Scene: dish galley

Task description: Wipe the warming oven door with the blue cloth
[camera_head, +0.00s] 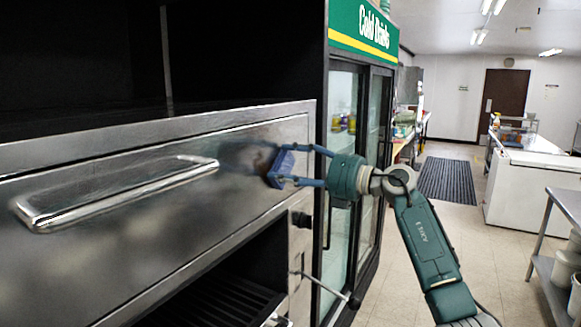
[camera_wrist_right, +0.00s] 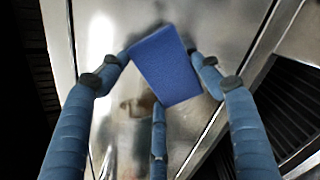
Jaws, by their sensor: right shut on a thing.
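The warming oven door (camera_head: 110,200) is a brushed steel panel with a long bar handle (camera_head: 120,195), on the left in the head view. My right gripper (camera_head: 283,168) is shut on the blue cloth (camera_head: 277,167) and holds it at the right part of the door, right of the handle. A dark brownish smudge (camera_head: 247,156) shows on the door just left of the cloth. In the right wrist view the blue cloth (camera_wrist_right: 167,64) sits between the fingers, in front of the steel door (camera_wrist_right: 105,50). I cannot tell whether it touches the steel. My left gripper is not in view.
A dark open compartment (camera_head: 235,285) lies below the door. A green-topped Cold Drinks cooler (camera_head: 345,200) stands just right of the oven, behind my right arm. Tiled floor with a dark mat (camera_head: 447,181) is open farther right. A metal table (camera_head: 562,215) stands at the right edge.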

